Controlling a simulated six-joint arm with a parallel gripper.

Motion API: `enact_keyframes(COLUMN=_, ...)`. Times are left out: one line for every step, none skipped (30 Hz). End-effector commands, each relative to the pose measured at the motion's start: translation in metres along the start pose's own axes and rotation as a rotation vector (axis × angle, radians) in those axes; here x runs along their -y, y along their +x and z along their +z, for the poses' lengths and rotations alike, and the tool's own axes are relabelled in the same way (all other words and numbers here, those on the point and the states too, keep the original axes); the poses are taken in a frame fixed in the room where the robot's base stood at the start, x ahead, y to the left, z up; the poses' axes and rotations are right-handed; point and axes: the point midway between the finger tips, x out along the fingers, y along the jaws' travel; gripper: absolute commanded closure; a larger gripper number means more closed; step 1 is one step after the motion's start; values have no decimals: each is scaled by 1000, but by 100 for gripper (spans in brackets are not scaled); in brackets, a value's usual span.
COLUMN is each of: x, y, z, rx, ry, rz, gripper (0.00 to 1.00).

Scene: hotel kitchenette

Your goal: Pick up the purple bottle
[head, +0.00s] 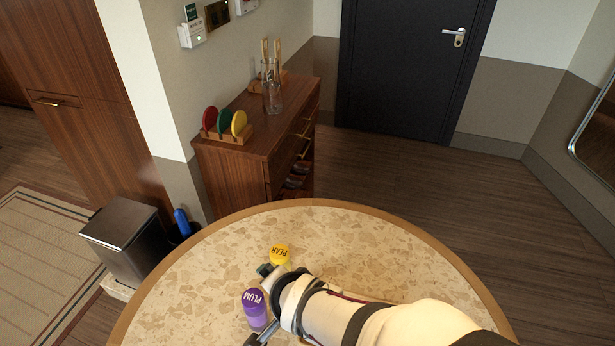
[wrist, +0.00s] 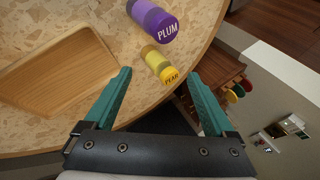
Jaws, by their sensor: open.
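In the wrist view the purple bottle (wrist: 153,18) is at the top edge, beyond my fingertips and partly cut off. A yellow bottle (head: 279,254) marked PEAR stands close by. In the wrist view the yellow bottle (wrist: 158,63) shows between my fingertips. My gripper (head: 263,303) is low over the table near both bottles, and the arm hides part of it. In the wrist view my gripper (wrist: 160,74) has its teal fingers wide apart with nothing held.
A wooden tray (wrist: 45,75) lies on the table at the left of the wrist view. A wooden cabinet (head: 235,175) with coloured discs and a glass jar stands behind the table. A bin (head: 125,240) is at the left. The table's far right part is clear.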

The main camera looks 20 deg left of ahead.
Motion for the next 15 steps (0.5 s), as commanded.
enact_keyframes(x=9, y=26, z=19, rx=-75, ry=-15, rz=-5, gripper=11)
enact_keyframes(x=12, y=38, z=25, rx=-145, ry=-20, rz=-9, gripper=11)
enact_keyframes(x=13, y=49, z=34, rx=-240, ry=-39, rz=-12, gripper=11)
enact_keyframes(x=11, y=54, z=40, rx=-312, ry=-59, rz=-12, gripper=11)
enact_keyframes(x=9, y=56, z=45, rx=-383, ry=-88, rz=-14, gripper=11)
enact_keyframes(x=5, y=57, z=54, rx=-481, ry=-141, rz=-17, gripper=11)
enact_keyframes(x=-1, y=56, z=62, rx=-553, ry=-193, rz=-18, gripper=11)
enact_keyframes(x=-8, y=54, z=71, rx=-624, ry=-257, rz=-20, gripper=11)
enact_keyframes(x=-19, y=50, z=84, rx=-711, ry=-355, rz=-25, gripper=11)
enact_keyframes(x=-27, y=47, z=92, rx=-768, ry=-427, rz=-32, gripper=11)
enact_keyframes(x=-34, y=43, z=100, rx=-820, ry=-499, rz=-43, gripper=11)
enact_keyframes(x=-41, y=37, z=110, rx=-885, ry=-593, rz=-65, gripper=11)
enact_keyframes(x=-45, y=32, z=116, rx=-927, ry=-656, rz=-83, gripper=11)
enact_keyframes(x=-48, y=28, z=122, rx=-962, ry=-709, rz=-100, gripper=11)
enact_keyframes(x=-50, y=23, z=128, rx=-998, ry=-764, rz=-121, gripper=11)
